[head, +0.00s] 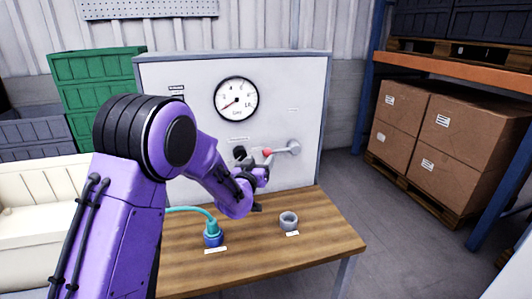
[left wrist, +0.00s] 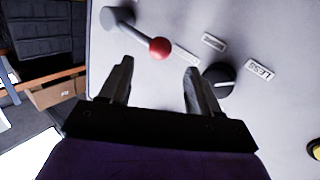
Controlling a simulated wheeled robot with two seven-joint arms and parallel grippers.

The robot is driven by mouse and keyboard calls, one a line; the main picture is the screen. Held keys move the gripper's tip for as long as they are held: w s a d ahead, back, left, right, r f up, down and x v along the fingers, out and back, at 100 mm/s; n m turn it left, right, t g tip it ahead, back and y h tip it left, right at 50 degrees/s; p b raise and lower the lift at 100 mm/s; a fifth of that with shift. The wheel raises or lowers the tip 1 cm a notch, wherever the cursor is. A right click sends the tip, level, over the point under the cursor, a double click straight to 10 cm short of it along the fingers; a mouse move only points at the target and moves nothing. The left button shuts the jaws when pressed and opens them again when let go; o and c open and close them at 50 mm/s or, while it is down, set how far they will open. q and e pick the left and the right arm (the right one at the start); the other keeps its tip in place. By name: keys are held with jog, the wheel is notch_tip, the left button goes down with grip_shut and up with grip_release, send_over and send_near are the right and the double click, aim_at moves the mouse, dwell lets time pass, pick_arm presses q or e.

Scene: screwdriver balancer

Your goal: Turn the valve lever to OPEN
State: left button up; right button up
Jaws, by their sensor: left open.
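The valve lever (head: 281,150) is on the upright white panel (head: 185,75). Its grey hub is at the right, and its arm runs roughly level to a red ball (head: 267,152) at the left end. In the left wrist view, the red ball (left wrist: 160,48) shows just past the fingertips, between their lines, with the hub (left wrist: 117,18) at upper left. My left gripper (head: 255,166) is open and empty in front of the panel, close to the ball; I see no contact. The small labels by the lever are too blurred to read. My right gripper is not in view.
A black knob (left wrist: 218,78) with a LESS label (left wrist: 260,70) is close beside one finger. A round gauge (head: 236,99) is above. On the wooden table (head: 260,255) stand a blue connector with a teal hose (head: 213,235) and a grey ring (head: 288,221).

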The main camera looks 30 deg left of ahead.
aim_at(266, 155)
pick_arm(q)
jog(key=x, duration=0.2)
jog(key=f+x, duration=0.1)
jog(key=x, duration=0.2)
jog(key=shift+w+d+p, duration=0.15)
jog(key=shift+p, duration=0.15)
jog(key=shift+r, duration=0.25)
jog(key=shift+f, duration=0.1)
jog(key=c, duration=0.7)
grip_shut()
